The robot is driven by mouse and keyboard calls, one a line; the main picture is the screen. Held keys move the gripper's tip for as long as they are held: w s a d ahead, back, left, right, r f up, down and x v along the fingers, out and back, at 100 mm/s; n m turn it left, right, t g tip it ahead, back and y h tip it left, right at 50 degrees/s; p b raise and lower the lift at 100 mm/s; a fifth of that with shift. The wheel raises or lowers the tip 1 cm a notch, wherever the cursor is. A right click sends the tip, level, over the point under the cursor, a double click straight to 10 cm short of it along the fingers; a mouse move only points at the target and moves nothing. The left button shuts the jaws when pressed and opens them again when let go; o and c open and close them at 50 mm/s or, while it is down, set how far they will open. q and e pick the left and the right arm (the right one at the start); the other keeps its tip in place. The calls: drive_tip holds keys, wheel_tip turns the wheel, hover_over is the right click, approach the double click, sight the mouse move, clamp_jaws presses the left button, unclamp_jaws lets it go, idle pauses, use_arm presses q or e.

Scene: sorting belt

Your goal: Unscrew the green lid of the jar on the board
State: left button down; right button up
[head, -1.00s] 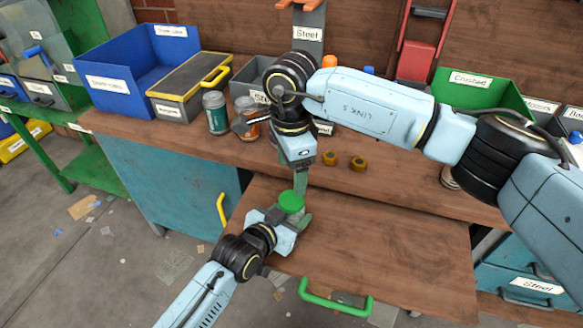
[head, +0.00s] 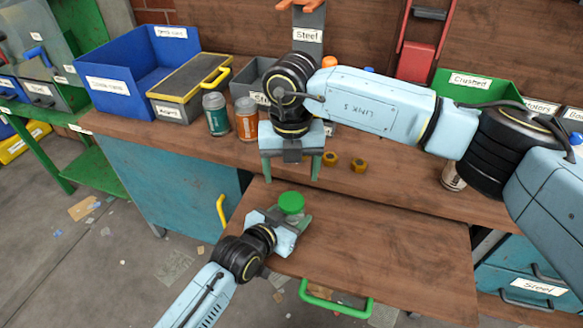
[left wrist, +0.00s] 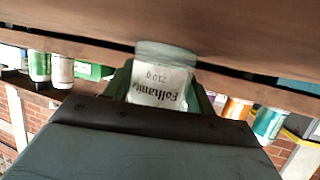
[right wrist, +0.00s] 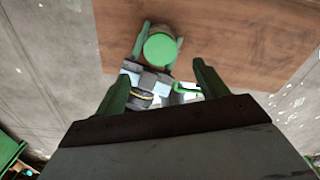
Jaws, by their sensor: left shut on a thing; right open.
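The jar stands on the pulled-out wooden board (head: 390,250). Its green lid (head: 291,202) is on top, seen in the head view and from above in the right wrist view (right wrist: 160,50). My left gripper (head: 290,217) is shut around the jar's body. In the left wrist view the glass jar (left wrist: 163,75) shows a white label, upside down, between the fingers. My right gripper (head: 291,178) is open and empty, its fingers pointing down, above and slightly behind the lid, not touching it.
Two cans (head: 215,114) (head: 246,118) and two brass nuts (head: 358,165) stand on the bench behind. A green bin (head: 480,88) is at the back right. The board's right part is clear.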

sight(291, 201)
drive_tip(key=m, duration=0.8)
drive_tip(key=shift+f+m, duration=0.1)
drive_tip(key=shift+m, duration=0.2)
drive_tip(key=shift+f, duration=3.95)
drive_tip(key=c, duration=1.1)
